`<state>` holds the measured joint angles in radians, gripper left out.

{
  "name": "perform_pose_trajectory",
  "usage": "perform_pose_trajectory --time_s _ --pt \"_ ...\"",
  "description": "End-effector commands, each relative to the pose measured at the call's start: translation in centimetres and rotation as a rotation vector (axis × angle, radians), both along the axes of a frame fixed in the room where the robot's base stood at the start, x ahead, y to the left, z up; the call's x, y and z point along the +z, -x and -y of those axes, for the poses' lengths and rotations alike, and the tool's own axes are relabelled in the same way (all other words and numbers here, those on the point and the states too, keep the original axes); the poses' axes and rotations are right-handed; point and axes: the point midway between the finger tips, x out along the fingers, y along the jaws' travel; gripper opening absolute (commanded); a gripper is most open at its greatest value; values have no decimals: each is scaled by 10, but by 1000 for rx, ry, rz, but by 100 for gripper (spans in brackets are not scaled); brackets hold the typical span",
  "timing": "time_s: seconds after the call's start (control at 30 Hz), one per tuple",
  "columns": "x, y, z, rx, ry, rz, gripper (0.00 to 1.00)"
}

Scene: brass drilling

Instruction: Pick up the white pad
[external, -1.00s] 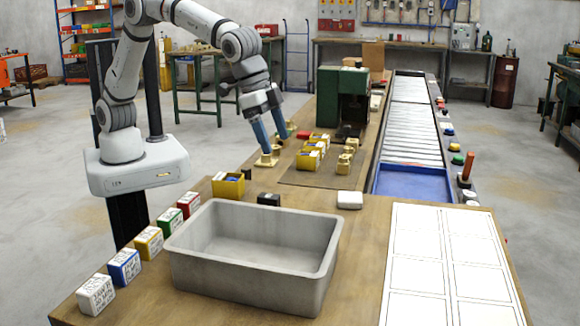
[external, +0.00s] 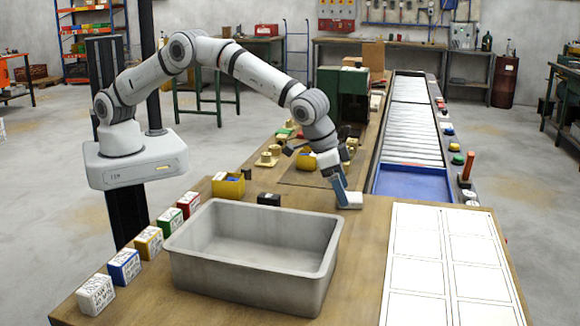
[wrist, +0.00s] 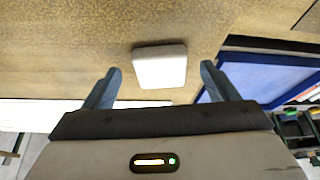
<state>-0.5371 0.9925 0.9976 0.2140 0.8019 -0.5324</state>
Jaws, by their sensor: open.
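The white pad (external: 352,200) lies on the wooden bench, between the grey bin and the blue tray. My gripper (external: 341,200) is low over the bench at the pad, and its finger hides the pad's left part in the external view. In the wrist view the pad (wrist: 160,66) shows as a white block with rounded corners. It lies a little beyond and between the two spread blue fingertips of my gripper (wrist: 162,70), with a gap on each side. The gripper is open and empty.
The grey bin (external: 325,262) stands in front of the pad. The blue tray (external: 410,184) is to its right, at the end of the roller conveyor (external: 412,125). A white sheet with panels (external: 450,262) covers the right front. A small black block (external: 268,199) sits left of the pad.

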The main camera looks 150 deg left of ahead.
Motion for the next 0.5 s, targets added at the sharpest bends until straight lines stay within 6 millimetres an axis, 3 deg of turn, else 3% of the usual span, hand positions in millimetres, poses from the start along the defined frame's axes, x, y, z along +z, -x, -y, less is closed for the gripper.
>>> perform_pose_trajectory --time_s 0.17,0.4,0.5 --pt "-13 -4 -6 1 -1 1 80" --pt "-15 -4 -6 0 -1 2 80" --pt "-14 -4 -6 0 -1 2 72"
